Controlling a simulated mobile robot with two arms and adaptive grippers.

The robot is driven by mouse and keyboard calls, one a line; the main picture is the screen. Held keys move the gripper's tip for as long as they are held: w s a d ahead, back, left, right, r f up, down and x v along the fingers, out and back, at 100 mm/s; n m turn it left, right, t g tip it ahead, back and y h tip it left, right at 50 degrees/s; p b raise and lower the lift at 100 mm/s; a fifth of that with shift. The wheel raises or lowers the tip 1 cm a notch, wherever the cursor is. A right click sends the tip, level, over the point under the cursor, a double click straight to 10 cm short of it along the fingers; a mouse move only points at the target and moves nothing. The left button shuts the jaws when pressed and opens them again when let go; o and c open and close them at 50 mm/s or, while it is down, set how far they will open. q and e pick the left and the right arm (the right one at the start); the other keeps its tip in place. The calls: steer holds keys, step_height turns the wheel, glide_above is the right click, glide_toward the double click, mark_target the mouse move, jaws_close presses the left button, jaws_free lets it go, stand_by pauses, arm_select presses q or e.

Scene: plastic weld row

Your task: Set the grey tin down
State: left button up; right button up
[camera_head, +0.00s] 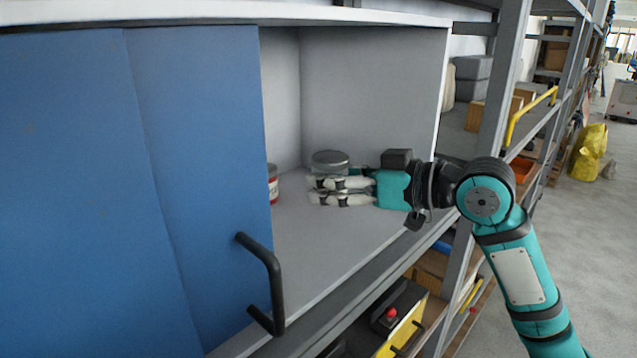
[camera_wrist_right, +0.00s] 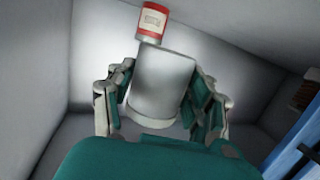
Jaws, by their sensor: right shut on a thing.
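The grey tin (camera_head: 330,160) is inside the cabinet, low over or on its floor; I cannot tell whether it touches. My right gripper (camera_head: 330,190) is shut on it, its fingers hiding the tin's lower part in the head view. In the right wrist view the tin (camera_wrist_right: 162,85) sits between the two fingers of the gripper (camera_wrist_right: 160,95). My left gripper is not in view.
A red and white tin (camera_head: 272,184) stands left of the grey tin, partly behind the blue door (camera_head: 190,150); it also shows in the wrist view (camera_wrist_right: 151,22). The door has a black handle (camera_head: 270,280). The cabinet floor (camera_head: 310,245) in front is clear.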

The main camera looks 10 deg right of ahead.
steer(key=shift+w+a, duration=0.25)
steer(key=shift+a, duration=0.25)
steer(key=shift+w+a, duration=0.25)
steer(key=shift+a, duration=0.25)
steer(key=shift+f+p, duration=0.2)
steer(key=shift+p, duration=0.15)
step_height(320, 180, down, 3)
steer(key=shift+f+p, duration=0.1)
steer(key=shift+p, duration=0.55)
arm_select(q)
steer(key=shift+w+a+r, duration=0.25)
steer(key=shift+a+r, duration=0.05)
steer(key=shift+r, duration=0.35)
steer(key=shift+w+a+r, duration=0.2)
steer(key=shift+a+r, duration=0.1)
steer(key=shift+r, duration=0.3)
